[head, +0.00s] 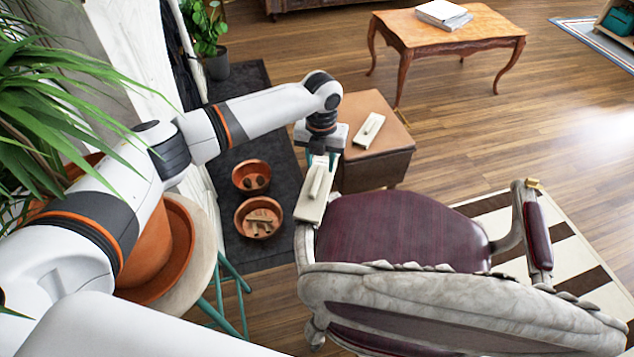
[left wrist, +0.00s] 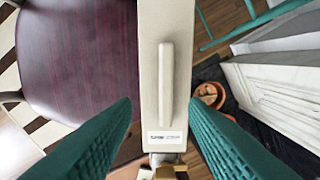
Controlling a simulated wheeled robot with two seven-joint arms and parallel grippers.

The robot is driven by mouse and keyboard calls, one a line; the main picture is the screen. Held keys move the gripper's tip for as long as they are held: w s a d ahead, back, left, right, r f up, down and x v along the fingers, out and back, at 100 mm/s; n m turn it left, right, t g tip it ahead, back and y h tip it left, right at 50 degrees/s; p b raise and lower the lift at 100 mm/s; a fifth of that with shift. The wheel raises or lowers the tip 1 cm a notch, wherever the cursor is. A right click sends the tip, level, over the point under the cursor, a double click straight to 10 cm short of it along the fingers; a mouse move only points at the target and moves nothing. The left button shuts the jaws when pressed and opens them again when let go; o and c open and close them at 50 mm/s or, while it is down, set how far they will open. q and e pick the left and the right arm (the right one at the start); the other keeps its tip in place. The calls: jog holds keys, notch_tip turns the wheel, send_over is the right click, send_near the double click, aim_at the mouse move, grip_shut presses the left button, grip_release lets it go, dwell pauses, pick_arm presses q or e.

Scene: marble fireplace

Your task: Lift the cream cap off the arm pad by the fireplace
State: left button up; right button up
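A long cream cap (head: 309,205) with a raised grip bar lies over the armchair's left arm, on the side by the fireplace, and hides the pad there. In the left wrist view the cream cap (left wrist: 165,75) runs down the middle, with a small printed label near its lower end. My left gripper (head: 321,161) is above the far end of the cap. In the left wrist view its teal fingers (left wrist: 162,104) are wide apart, one on each side of the grip bar, with nothing between them held. My right gripper is not in view.
A similar cream piece (head: 369,130) lies on the brown ottoman (head: 385,165) beyond the chair. The burgundy seat (head: 395,235) is beside the cap. Two terracotta bowls (head: 251,176) stand on the dark hearth mat (head: 240,110). A potted plant stands left, under my arm.

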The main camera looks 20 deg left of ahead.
aim_at(317, 178)
pick_arm(q)
jog(key=f, duration=0.5)
jog(key=shift+s+a, duration=0.15)
jog(key=shift+a, duration=0.2)
jog(key=shift+f, duration=0.25)
jog(key=c, duration=0.7)
grip_shut()
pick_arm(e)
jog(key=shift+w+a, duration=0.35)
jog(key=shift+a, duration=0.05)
